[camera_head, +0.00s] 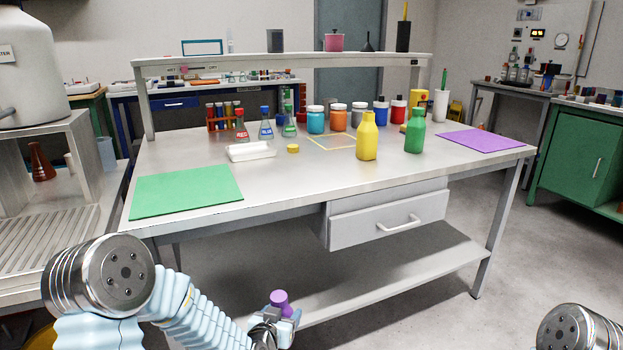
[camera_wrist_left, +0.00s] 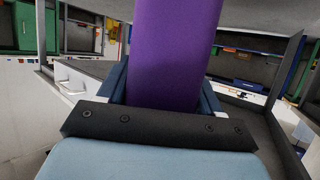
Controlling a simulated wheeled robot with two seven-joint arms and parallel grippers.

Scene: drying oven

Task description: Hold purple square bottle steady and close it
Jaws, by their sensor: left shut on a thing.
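The purple bottle (camera_head: 279,299) is in my left gripper (camera_head: 277,325), low in front of the table's front edge in the head view. Only a small purple part shows above the fingers there, and I cannot tell whether it is capped. In the left wrist view the purple bottle (camera_wrist_left: 172,50) fills the upper middle, between the dark fingers of my left gripper (camera_wrist_left: 165,95), which are shut on it. Its ends are out of that view. My right gripper is not in view; only part of my right arm shows at the bottom right.
On the table (camera_head: 300,185) stand a yellow bottle (camera_head: 367,138), a green bottle (camera_head: 415,132), several jars and flasks, and a white tray (camera_head: 250,151). A yellow cap (camera_head: 293,149) lies near the tray. A green mat (camera_head: 186,191) and a purple mat (camera_head: 482,140) lie flat.

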